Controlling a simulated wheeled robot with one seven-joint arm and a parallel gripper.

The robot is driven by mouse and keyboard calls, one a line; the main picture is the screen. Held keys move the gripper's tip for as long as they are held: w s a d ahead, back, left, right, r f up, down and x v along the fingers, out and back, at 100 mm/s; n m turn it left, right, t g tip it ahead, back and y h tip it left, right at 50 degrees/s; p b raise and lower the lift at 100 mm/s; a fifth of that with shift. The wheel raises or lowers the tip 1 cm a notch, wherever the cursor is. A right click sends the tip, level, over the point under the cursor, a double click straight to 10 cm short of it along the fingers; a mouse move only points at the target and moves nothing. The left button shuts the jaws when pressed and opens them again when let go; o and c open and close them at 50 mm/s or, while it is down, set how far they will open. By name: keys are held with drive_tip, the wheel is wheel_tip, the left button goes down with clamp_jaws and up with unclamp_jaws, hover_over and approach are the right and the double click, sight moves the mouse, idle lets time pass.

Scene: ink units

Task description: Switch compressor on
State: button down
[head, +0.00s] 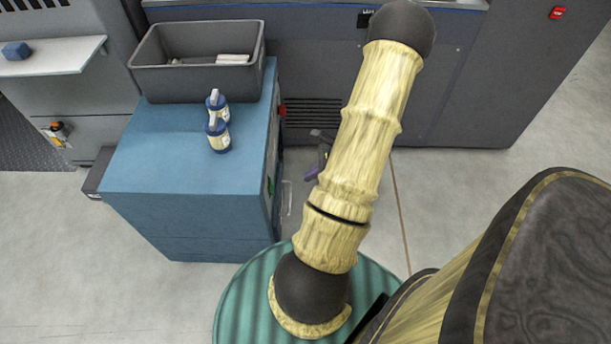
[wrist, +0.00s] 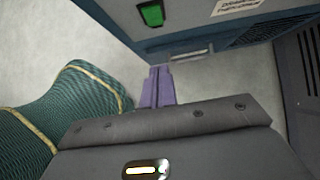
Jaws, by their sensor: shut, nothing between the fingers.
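The blue cabinet (head: 145,160), which looks like the compressor, stands left of my arm in the head view. A green switch (head: 271,186) shows edge-on on its right side. In the wrist view the green switch (wrist: 151,14) sits in a dark frame on the grey-blue panel (wrist: 190,45) at the top. My gripper (wrist: 158,76) has purple fingers closed together with nothing between them. They are below the switch in the picture and apart from it. In the head view my gripper (head: 313,172) is partly hidden by my arm, right of the cabinet.
A grey bin (head: 160,82) and two white-and-blue bottles (head: 218,134) stand on the cabinet. A red part (head: 282,110) is on its right side near the back. A large dark machine (head: 455,80) stands behind. Bare floor (head: 440,195) lies to the right.

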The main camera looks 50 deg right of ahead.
sight(271, 187)
drive_tip(key=w+a+f+b, duration=0.4)
drive_tip(key=w+a+f, duration=0.1)
drive_tip(key=w+f, duration=0.1)
drive_tip(key=shift+w+a+f, duration=0.4)
drive_tip(key=shift+f, duration=0.05)
